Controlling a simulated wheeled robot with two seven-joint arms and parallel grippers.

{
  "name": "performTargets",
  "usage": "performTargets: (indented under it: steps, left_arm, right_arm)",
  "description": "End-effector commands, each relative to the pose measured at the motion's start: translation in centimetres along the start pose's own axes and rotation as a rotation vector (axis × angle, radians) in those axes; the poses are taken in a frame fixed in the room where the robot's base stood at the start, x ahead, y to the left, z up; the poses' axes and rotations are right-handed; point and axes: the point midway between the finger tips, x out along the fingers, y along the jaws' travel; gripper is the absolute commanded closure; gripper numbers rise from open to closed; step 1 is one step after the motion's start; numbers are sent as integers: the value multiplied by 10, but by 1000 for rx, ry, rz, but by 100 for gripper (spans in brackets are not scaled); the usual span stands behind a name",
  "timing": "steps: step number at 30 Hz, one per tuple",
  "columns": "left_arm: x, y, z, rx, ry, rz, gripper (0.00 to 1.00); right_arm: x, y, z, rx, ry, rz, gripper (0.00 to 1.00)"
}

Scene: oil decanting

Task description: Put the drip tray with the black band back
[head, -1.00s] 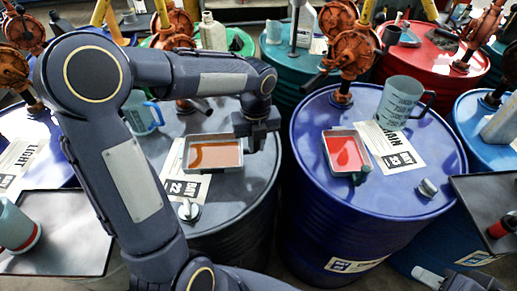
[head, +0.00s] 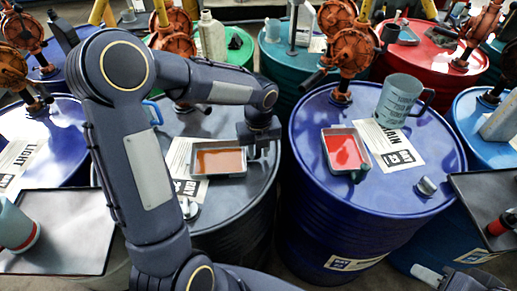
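A metal drip tray (head: 219,175) with brown oil in it is at the grey drum (head: 243,201), over the edge of a white paper label. My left gripper (head: 258,150) is at the tray's right end and appears shut on it there. The fingers hide that end, and I see no black band. I cannot tell if the tray touches the lid. A second drip tray (head: 329,157) with red liquid and a dark green grip lies on the blue drum (head: 305,120). A dark part, perhaps my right gripper (head: 468,281), shows at the bottom right edge; its fingers are unclear.
Another cap (head: 188,208) is on the grey drum's front. Orange pumps (head: 348,45) rise behind. The grey lid right of the tray is mostly bare.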

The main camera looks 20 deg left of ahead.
Motion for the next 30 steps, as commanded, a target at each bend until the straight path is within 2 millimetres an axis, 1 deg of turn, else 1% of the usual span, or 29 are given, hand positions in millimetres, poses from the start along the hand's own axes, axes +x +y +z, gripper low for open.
performTargets:
  steps: [1,2,9,14,17,24,27,30]
  left_arm:
    - [0,0,0,0,0,0,65]
    - [0,0,0,0,0,0,63]
    - [-1,0,0,0,0,0,63]
    - [-11,0,1,-1,-3,-2,63]
    - [-28,0,1,-2,-4,-3,63]
    - [-81,-1,1,-1,-5,-4,63]
    - [-99,0,0,0,-3,-4,63]
    - [-112,-1,0,0,-2,-2,63]
  right_arm:
    - [0,0,0,0,0,0,64]
    - [0,0,0,0,0,0,64]
    - [0,0,0,0,0,0,64]
    - [-2,-1,-1,0,0,0,64]
    - [-2,-1,-1,0,0,0,64]
    - [-3,-1,-2,0,0,0,64]
    - [-3,-2,-2,0,0,0,64]
    - [-4,-2,-2,0,0,0,64]
